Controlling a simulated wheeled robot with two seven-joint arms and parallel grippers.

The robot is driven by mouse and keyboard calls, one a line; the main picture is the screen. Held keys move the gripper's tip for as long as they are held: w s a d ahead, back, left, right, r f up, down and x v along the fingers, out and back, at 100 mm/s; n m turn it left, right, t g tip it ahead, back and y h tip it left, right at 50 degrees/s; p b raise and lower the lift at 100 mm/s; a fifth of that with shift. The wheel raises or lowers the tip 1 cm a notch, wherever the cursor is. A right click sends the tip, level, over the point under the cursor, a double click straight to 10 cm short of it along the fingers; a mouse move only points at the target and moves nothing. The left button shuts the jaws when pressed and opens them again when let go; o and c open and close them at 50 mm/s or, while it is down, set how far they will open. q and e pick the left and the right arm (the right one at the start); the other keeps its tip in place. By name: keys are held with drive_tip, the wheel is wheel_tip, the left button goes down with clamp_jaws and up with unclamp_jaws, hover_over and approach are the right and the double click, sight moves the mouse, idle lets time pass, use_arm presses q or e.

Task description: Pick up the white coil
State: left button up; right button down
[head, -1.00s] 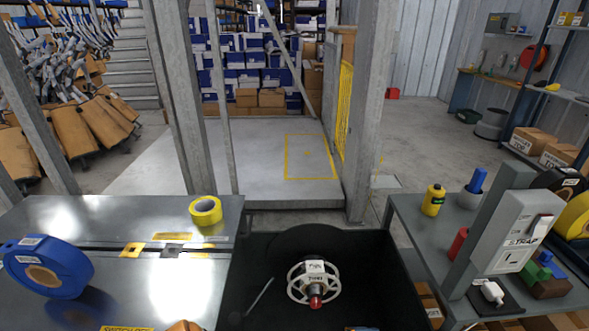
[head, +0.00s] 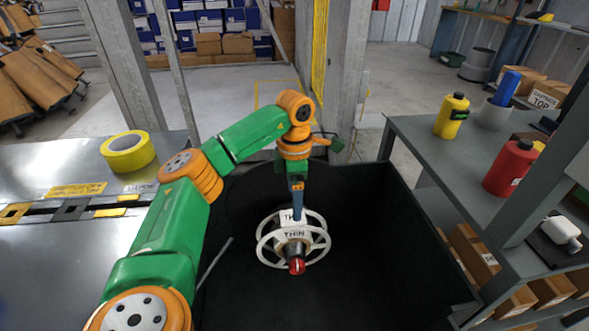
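The white coil (head: 292,241) is a white spool with open spoked rims, labelled "THIN", in the black bin. A dark hub with a red tip faces the front. My green and orange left arm reaches in from the left over the bin. My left gripper (head: 297,203) points down at the top of the coil, right at its upper rim and label. The fingertips are small and partly hidden, so I cannot tell whether they are apart or closed on the rim. My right gripper is not in view.
The black bin's walls (head: 374,176) surround the coil, and a thin grey rod (head: 214,262) lies to its left. A yellow tape roll (head: 127,151) sits on the left metal table. Yellow (head: 452,116) and red (head: 509,167) bottles stand on the right bench (head: 433,160).

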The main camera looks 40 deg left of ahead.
sight(292, 219)
use_arm(q)
drive_tip(key=shift+s+d+f, duration=0.1)
drive_tip(key=shift+s+f, duration=0.1)
drive_tip(key=shift+f, duration=0.3)
drive_tip(key=f+b, duration=0.2)
drive_tip(key=f, duration=0.3)
drive_tip(key=shift+s+f, duration=0.2)
drive_tip(key=shift+r, duration=0.1)
clamp_jaws()
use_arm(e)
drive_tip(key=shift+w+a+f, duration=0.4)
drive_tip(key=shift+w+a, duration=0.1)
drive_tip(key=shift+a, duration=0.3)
